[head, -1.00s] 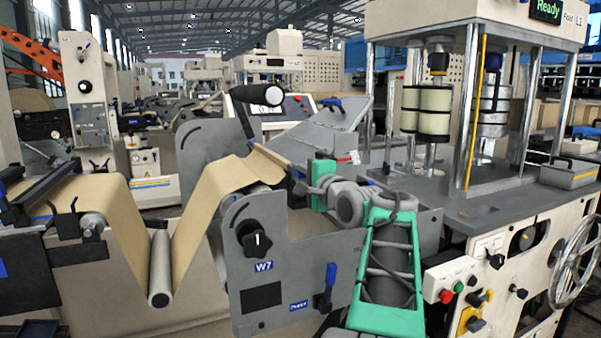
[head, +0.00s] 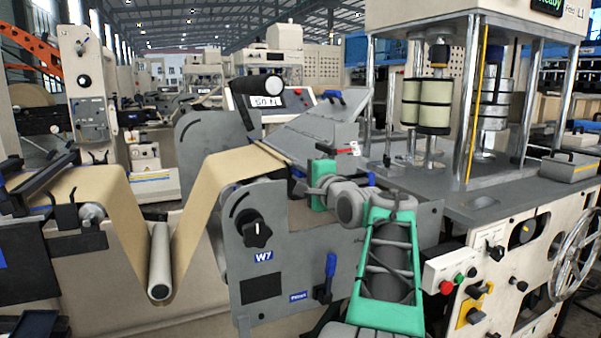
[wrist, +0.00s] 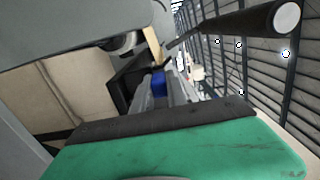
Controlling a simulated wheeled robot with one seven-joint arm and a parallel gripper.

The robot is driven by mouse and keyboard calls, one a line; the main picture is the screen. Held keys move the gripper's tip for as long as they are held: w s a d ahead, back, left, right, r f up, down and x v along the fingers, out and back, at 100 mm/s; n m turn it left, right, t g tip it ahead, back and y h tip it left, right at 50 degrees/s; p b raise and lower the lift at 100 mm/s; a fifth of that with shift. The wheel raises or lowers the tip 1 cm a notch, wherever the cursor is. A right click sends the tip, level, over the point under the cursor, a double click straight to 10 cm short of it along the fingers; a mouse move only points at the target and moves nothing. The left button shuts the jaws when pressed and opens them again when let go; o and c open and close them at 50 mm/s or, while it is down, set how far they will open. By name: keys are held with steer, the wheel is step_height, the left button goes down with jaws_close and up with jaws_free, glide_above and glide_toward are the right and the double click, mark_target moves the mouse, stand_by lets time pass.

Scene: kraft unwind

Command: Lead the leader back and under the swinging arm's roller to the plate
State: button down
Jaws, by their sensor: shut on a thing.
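The brown paper web (head: 225,170) comes from the left, dips under a pale roller (head: 159,262) in a deep V, and climbs to the top of the grey W7 unit. Its leading end, the leader (head: 268,153), lies at the upper edge of that unit. My gripper (head: 296,176) is at this end, beside the grey side plate, and is shut on the leader. In the wrist view my fingers (wrist: 160,88) point away from the camera, with a small piece of tan paper (wrist: 154,48) beyond them. The fingertips' exact grip is partly hidden.
A sloping grey plate (head: 315,128) rises just behind my gripper. A black-handled bar (head: 232,86) stands above the unit. The W7 side plate (head: 290,240) carries a black knob (head: 257,232) and a blue-handled lever (head: 330,268). A press with posts (head: 470,110) stands at right.

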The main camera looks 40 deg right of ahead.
steer(key=shift+f, duration=0.1)
steer(key=c, duration=1.3)
jaws_free()
steer(key=shift+o, duration=0.2)
